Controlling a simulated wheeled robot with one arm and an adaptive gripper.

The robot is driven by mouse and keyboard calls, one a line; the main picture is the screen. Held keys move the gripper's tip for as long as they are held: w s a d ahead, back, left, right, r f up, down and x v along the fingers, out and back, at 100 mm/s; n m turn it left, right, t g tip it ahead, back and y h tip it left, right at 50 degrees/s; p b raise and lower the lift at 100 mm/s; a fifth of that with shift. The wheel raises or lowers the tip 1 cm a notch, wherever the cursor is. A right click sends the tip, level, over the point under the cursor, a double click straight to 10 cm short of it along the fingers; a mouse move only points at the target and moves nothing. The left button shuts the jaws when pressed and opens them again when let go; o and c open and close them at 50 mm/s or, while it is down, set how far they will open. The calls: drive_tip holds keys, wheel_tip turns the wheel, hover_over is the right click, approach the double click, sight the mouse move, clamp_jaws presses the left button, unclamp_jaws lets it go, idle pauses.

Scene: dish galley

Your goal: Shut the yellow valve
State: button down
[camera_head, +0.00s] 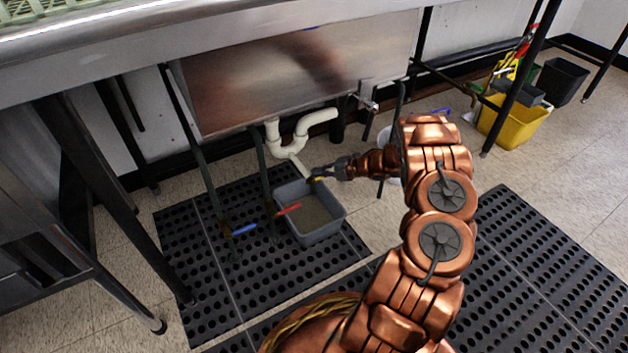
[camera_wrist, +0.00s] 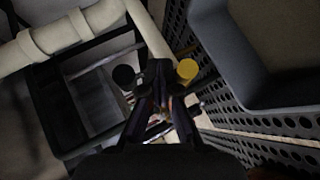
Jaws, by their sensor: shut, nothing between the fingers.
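The yellow valve shows as a small yellow piece (camera_head: 317,179) right at my gripper's tip in the head view, above the back edge of a grey tub. In the wrist view its yellow rounded end (camera_wrist: 187,71) is just right of my fingertips. A black rounded end (camera_wrist: 123,76) is just left of them; I cannot tell if it belongs to the valve. My gripper (camera_head: 322,171) is shut and empty; in the wrist view its fingertips (camera_wrist: 161,68) meet between the two ends. I cannot tell whether it touches the valve. My gripper partly hides the valve body.
A blue lever (camera_head: 243,230) and a red lever (camera_head: 289,209) sit left of my gripper. The grey tub (camera_head: 337,222) stands on a black perforated mat (camera_head: 205,270). White drain pipes (camera_head: 300,135) hang under the steel sink (camera_head: 300,75). A yellow bucket (camera_head: 515,125) stands at the right.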

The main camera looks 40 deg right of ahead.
drive_tip(key=shift+f, duration=0.15)
drive_tip(key=shift+d+f, duration=0.1)
drive_tip(key=shift+f, duration=0.05)
drive_tip(key=shift+r, duration=0.6)
drive_tip(key=v, duration=0.7)
drive_tip(key=shift+b, duration=0.45)
drive_tip(key=v, duration=1.2)
